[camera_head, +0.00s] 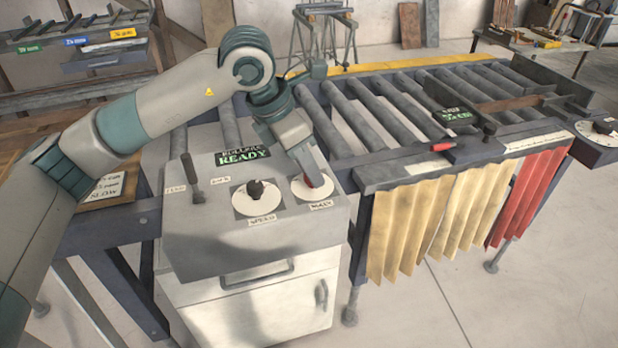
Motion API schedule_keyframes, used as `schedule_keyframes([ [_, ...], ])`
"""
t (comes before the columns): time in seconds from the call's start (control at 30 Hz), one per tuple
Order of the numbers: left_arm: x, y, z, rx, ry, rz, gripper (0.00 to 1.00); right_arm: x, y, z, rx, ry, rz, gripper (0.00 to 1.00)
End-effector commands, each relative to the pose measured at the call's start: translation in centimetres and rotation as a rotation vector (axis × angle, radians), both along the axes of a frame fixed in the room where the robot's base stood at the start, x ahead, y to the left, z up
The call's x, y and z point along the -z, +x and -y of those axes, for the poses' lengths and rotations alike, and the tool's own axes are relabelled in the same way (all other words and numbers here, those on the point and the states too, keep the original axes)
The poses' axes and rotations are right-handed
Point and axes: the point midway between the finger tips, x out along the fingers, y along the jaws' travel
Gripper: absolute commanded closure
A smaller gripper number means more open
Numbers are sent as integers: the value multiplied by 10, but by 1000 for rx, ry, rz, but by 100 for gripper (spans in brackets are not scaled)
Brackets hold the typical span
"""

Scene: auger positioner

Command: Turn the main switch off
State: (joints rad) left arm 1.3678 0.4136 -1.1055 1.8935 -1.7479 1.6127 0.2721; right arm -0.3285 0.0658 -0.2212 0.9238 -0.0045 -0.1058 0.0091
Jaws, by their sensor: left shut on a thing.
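The switch under my gripper has a white round plate (321,193) on the right of the grey control box (205,240). A small red knob (308,181) shows at its middle. The label below the plate is too blurred to read surely. My left gripper (304,172) reaches down from above and is shut on the red knob. Its fingers hide most of the knob, so its exact angle cannot be told. The box's display (242,156) shows green "READY" lettering. My right gripper is not in view.
A black knob (255,189) on a white dial marked "SPEED" sits just left. A dark upright lever (189,168) stands further left. A roller conveyor (375,106) with yellow and red strip curtains runs to the right. Another dial (604,126) is at the far right.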

Motion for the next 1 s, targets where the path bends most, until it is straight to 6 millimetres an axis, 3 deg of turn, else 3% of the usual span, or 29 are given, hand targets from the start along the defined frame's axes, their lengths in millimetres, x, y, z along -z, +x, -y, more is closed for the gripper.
schedule_keyframes([
  [0.1, 3, 2, 0, 61, -3, 4, 96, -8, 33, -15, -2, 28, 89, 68],
  [0.3, 2, 2, 0, 167, -3, 3, 96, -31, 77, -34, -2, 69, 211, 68],
  [0.7, 2, 5, 0, 475, -3, 3, 96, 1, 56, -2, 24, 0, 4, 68],
  [1.0, 0, 7, 0, 738, -2, 2, 96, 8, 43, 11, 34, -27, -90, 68],
])
